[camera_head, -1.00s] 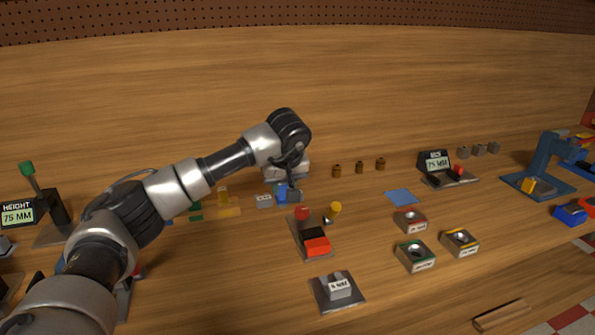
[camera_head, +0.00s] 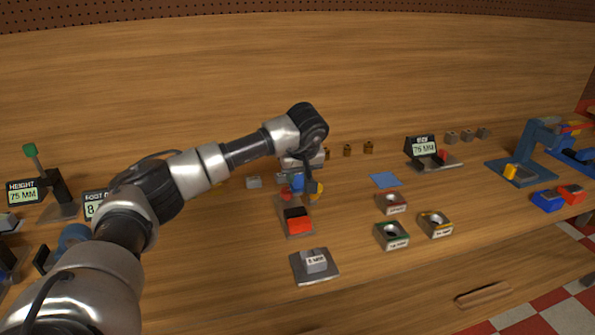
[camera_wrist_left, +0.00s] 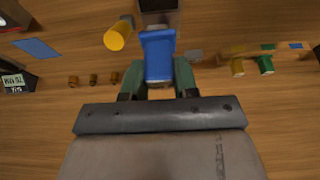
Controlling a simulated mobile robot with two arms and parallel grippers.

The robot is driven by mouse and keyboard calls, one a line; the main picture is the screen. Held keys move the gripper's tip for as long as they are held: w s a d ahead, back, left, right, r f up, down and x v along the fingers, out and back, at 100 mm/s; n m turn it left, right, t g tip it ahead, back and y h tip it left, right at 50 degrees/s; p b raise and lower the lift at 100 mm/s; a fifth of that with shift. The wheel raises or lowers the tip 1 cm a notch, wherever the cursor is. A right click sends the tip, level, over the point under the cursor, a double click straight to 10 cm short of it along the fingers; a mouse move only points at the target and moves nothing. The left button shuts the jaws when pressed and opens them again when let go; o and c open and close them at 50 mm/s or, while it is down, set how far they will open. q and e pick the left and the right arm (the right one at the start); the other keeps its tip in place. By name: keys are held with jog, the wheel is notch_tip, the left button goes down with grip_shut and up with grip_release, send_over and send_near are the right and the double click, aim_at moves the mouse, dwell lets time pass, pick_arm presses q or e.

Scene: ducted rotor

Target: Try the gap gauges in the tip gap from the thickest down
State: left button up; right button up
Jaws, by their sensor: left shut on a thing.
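My left gripper (camera_head: 311,190) is shut on a blue gauge (camera_wrist_left: 158,56), which sits between the two fingers in the left wrist view. In the head view the blue gauge (camera_head: 296,182) is partly covered by the gripper. The gripper is above the table, behind the stand (camera_head: 284,218) with the red and black blocks. Beside the blue gauge in the wrist view is a yellow cylinder (camera_wrist_left: 117,37). A rail (camera_wrist_left: 250,48) with yellow and green pieces lies to its right. I cannot clearly make out the tip gap. My right gripper is not in view.
A grey block marked in mm (camera_head: 315,262) stands in front. Red, green and yellow ringed blocks (camera_head: 391,236) stand to the right, near a blue mat (camera_head: 384,180). Small brass pieces (camera_head: 347,150) are at the back.

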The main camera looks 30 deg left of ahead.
aim_at(298, 187)
pick_arm(q)
jog(key=shift+a+f+b, duration=0.1)
jog(key=shift+f+b, duration=0.25)
jog(key=shift+f, duration=0.55)
notch_tip(298, 187, down, 3)
jog(key=shift+f+b, duration=0.2)
jog(key=shift+b, duration=0.65)
jog(key=shift+f, duration=0.6)
jog(key=shift+f, duration=0.3)
jog(key=shift+r, duration=0.25)
dwell(1.2)
jog(key=shift+f, duration=0.2)
